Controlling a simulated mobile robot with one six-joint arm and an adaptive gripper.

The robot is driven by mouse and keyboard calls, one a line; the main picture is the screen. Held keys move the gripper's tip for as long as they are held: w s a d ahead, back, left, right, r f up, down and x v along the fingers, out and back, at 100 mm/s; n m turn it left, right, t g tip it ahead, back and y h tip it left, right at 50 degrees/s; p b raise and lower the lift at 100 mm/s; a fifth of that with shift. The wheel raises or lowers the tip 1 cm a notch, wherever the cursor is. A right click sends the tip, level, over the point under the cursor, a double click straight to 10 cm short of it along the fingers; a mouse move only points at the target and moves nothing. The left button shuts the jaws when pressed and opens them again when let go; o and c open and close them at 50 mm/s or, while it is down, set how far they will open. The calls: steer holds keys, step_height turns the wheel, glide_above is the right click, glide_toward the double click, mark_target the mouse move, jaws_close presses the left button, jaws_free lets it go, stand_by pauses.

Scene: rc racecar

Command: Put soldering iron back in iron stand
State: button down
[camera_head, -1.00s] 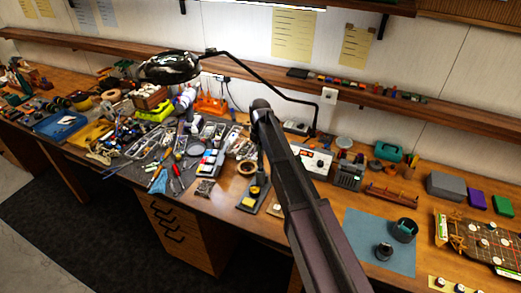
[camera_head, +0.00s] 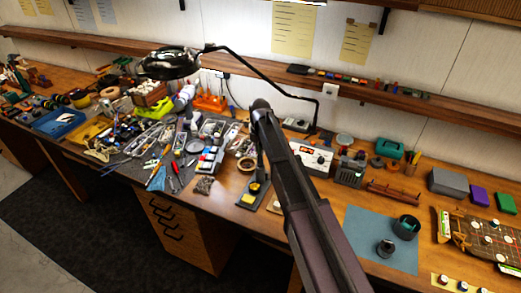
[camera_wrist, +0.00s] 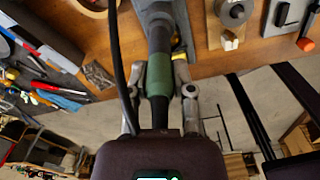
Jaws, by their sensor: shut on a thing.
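The soldering iron (camera_wrist: 159,75) has a dark handle with a green sleeve and lies lengthwise up the wrist view. My gripper (camera_wrist: 162,78) is shut on it, with a grey finger on each side of the green sleeve. The iron's far end points to the iron stand (camera_wrist: 181,38), a grey base partly hidden behind the iron. I cannot tell whether the tip is inside the stand's holder. In the head view the iron stand (camera_head: 247,201), with a yellow sponge, is on the bench beside my arm. My gripper and the iron are not clearly visible there.
A black cord (camera_wrist: 116,55) runs left of the iron. Hand tools lie on a grey mat (camera_head: 131,171) to the left. A tape roll (camera_head: 246,164) is close to the stand. A blue mat (camera_head: 365,228) with dark cups lies right of my arm.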

steer(key=shift+f, duration=0.3)
jaws_free()
stand_by(0.6)
steer(key=shift+r, duration=0.2)
steer(key=shift+r+p, duration=4.35)
